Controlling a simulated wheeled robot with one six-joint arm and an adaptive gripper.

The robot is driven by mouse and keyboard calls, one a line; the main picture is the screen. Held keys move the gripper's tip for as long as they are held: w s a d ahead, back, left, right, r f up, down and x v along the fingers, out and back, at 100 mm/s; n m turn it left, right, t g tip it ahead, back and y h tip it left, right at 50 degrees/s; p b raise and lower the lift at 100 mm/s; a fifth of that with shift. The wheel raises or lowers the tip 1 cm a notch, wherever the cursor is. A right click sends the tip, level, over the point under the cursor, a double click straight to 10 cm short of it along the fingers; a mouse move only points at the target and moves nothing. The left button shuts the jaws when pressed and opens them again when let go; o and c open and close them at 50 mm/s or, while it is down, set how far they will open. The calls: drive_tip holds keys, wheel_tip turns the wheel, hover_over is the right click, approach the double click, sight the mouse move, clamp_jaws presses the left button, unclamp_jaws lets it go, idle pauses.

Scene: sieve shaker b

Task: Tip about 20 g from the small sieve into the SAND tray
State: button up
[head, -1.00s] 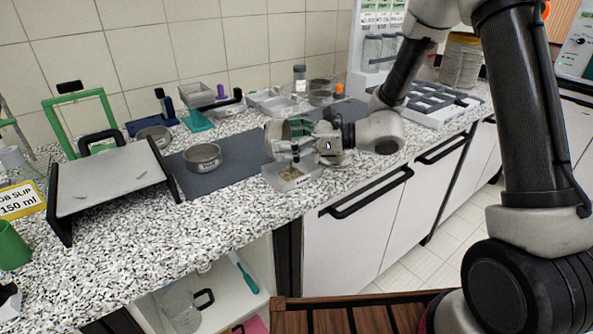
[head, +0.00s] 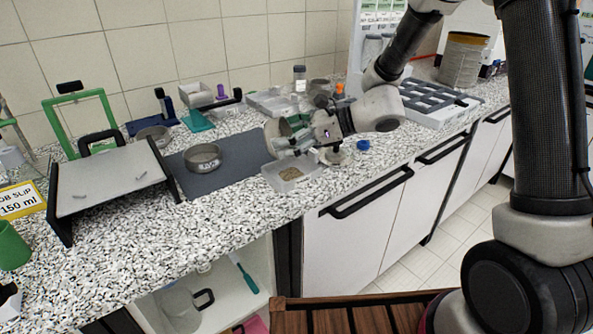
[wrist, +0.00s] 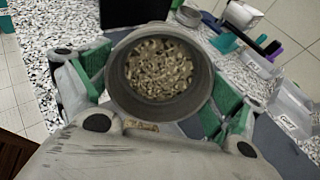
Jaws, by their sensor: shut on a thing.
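My gripper (head: 298,138) is shut on the small sieve (head: 277,136), a round grey metal cup. In the wrist view the sieve (wrist: 113,82) sits between the green finger pads (wrist: 228,103) and holds a layer of tan, coarse grains (wrist: 158,68). In the head view the sieve is tilted, above the back left part of a clear, shallow tray (head: 272,180). A small patch of brown grains (head: 291,174) lies in that tray. I cannot read a label on it here. No falling grains can be made out.
Another round sieve (head: 203,158) stands on the dark mat (head: 236,165) to the left. A grey sloped stand (head: 108,180) is further left. A blue cap (head: 363,145) lies right of the tray. A grey compartment rack (head: 437,103) is behind right. The front counter is clear.

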drive_tip(key=h, duration=0.1)
drive_tip(key=r+h, duration=0.1)
drive_tip(key=h, duration=0.1)
drive_tip(key=shift+a+r+g, duration=0.15)
drive_tip(key=shift+r+g, duration=0.05)
drive_tip(key=shift+g, duration=0.1)
drive_tip(key=h, duration=0.3)
drive_tip(key=shift+r+g, duration=0.3)
drive_tip(key=shift+r, duration=0.05)
drive_tip(key=h, duration=0.1)
drive_tip(key=r+h, duration=0.1)
drive_tip(key=h, duration=0.1)
drive_tip(key=g+h, duration=0.1)
drive_tip(key=h, duration=0.1)
drive_tip(key=shift+r, duration=0.25)
drive_tip(key=shift+r+h, duration=0.15)
drive_tip(key=shift+h, duration=0.65)
drive_tip(key=shift+d+r+g+h, duration=0.2)
drive_tip(key=shift+g+h, duration=0.1)
drive_tip(key=shift+h, duration=0.1)
